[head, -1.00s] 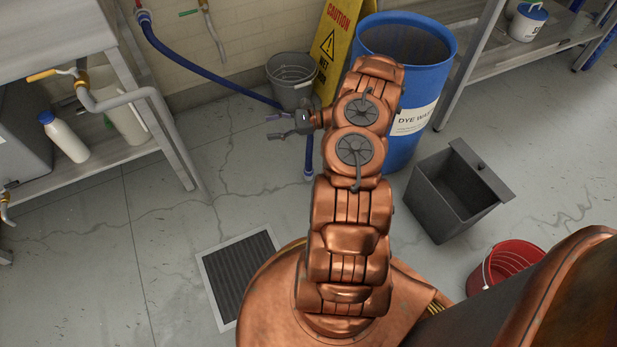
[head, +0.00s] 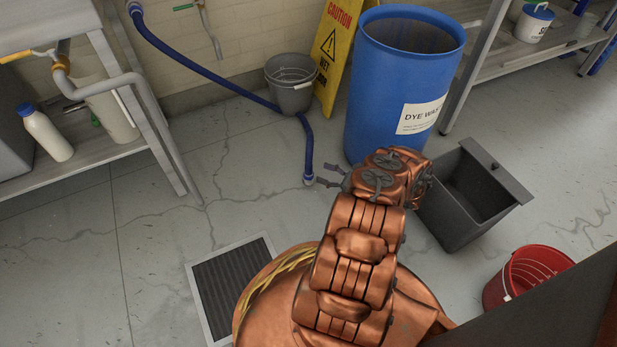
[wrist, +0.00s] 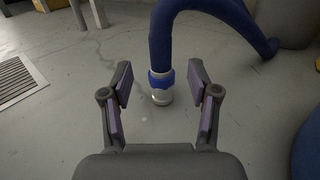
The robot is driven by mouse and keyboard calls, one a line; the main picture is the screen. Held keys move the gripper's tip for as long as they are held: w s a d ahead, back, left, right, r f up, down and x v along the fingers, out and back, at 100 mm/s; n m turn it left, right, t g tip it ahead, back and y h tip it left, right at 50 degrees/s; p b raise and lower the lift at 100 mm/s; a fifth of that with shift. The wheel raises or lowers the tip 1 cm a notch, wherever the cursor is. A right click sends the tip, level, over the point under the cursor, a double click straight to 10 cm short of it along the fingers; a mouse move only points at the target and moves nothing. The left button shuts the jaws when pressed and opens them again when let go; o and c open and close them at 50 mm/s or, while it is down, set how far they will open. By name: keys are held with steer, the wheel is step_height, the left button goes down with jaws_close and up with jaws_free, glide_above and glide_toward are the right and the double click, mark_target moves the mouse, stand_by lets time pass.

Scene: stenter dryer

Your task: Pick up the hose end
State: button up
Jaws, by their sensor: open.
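The blue hose (head: 200,72) runs down from the wall, past the grey bucket, to the floor. Its hose end (head: 308,180) has a pale metal fitting and stands near the floor, to the left of my gripper (head: 327,175) in the head view. In the wrist view the hose end (wrist: 161,92), with a bright blue collar above the pale fitting, appears between the two fingers of my gripper (wrist: 161,88), somewhat beyond them. The fingers are spread and no contact shows. My gripper is open and empty.
A blue dye waste drum (head: 398,90) stands behind my arm, with a yellow caution sign (head: 334,50) beside it. A grey bucket (head: 290,90) is by the wall. A grey bin (head: 465,195) and red bucket (head: 520,276) are right. A floor grate (head: 233,282) lies left.

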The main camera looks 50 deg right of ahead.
mark_target(309, 167)
steer(key=shift+b+x, duration=0.75)
steer(key=shift+x, duration=0.75)
steer(key=shift+b+x, duration=1.05)
steer(key=shift+x, duration=0.95)
jaws_close()
